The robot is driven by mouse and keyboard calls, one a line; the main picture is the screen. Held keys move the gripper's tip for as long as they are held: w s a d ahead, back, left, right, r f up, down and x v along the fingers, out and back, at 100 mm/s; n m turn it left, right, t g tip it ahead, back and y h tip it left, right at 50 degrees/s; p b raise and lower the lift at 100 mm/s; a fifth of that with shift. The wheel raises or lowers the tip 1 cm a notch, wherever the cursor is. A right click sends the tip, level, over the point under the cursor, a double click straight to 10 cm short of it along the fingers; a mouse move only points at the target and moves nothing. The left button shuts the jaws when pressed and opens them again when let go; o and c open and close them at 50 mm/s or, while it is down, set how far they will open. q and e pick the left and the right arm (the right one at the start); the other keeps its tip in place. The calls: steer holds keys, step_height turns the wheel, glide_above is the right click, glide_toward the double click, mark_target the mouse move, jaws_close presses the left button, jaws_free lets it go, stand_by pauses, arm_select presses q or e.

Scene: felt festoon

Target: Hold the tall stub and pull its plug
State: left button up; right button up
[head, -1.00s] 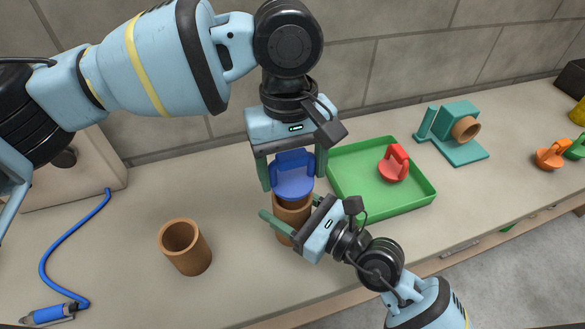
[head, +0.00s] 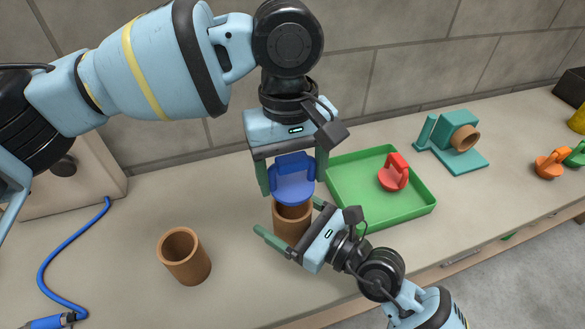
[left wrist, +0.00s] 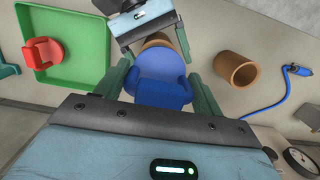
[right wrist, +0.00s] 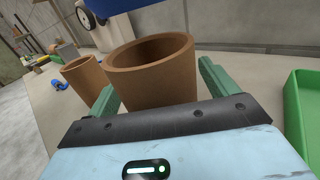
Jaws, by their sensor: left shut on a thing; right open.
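The blue plug (head: 292,186) hangs in my left gripper (head: 292,176), which is shut on its upright handle; it also shows in the left wrist view (left wrist: 160,92). The plug is just above the tall brown stub (head: 291,224). In the right wrist view the stub (right wrist: 155,80) has an open top, with the plug clear above it. My right gripper (head: 290,220) is open, one finger on each side of the stub, with a gap visible; the stub stands upright on the bench.
Another brown stub (head: 185,262) stands open to the left. A green tray (head: 410,210) with a red plug (head: 393,172) lies to the right. Beyond are a teal stand (head: 460,152) and an orange plug (head: 551,163). A blue cable (head: 48,260) lies at left.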

steer(key=v, duration=1.2)
stand_by(0.5)
